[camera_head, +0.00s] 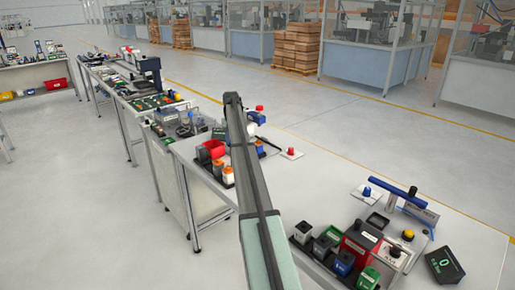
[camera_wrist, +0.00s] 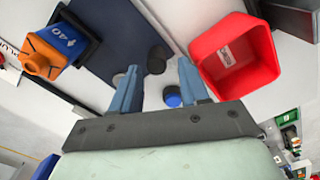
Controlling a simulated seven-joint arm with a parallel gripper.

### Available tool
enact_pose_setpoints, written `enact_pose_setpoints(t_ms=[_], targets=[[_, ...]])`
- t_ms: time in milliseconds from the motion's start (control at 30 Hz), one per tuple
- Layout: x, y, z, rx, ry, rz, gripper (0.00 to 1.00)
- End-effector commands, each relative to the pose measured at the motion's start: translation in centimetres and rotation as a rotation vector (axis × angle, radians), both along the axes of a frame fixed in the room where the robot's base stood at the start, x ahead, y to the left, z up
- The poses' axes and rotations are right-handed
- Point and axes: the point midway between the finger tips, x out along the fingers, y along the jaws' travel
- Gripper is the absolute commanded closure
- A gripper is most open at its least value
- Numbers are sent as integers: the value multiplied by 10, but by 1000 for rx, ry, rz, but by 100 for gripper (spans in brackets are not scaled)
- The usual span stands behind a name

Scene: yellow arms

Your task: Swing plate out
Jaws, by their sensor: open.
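My gripper (camera_wrist: 159,80) is open, with its two blue fingers apart and nothing held between them. In the wrist view a dark blue-grey flat panel (camera_wrist: 112,38) lies beyond the left finger; I cannot tell whether it is the plate. A dark round knob (camera_wrist: 156,60) sits at the panel's edge, between the fingertips. A blue-topped round part (camera_wrist: 172,97) shows between the fingers, close to the right one. In the head view my own long arm link crosses the middle and hides part of the bench; I cannot make out the fingers or a plate for certain there.
A red bin (camera_wrist: 235,55) stands right of the fingers; it also shows in the head view (camera_head: 211,150). A blue and orange block (camera_wrist: 58,48) sits in a black holder at left. A blue-handled fixture (camera_head: 405,196) and several coloured blocks stand on the right bench.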

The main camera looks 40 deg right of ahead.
Motion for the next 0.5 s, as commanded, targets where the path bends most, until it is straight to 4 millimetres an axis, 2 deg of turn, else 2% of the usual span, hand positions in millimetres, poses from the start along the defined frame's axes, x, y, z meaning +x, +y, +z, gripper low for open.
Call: enact_pose_setpoints(t_ms=[500], targets=[[0, 0, 34, 0, -1, 0, 55]])
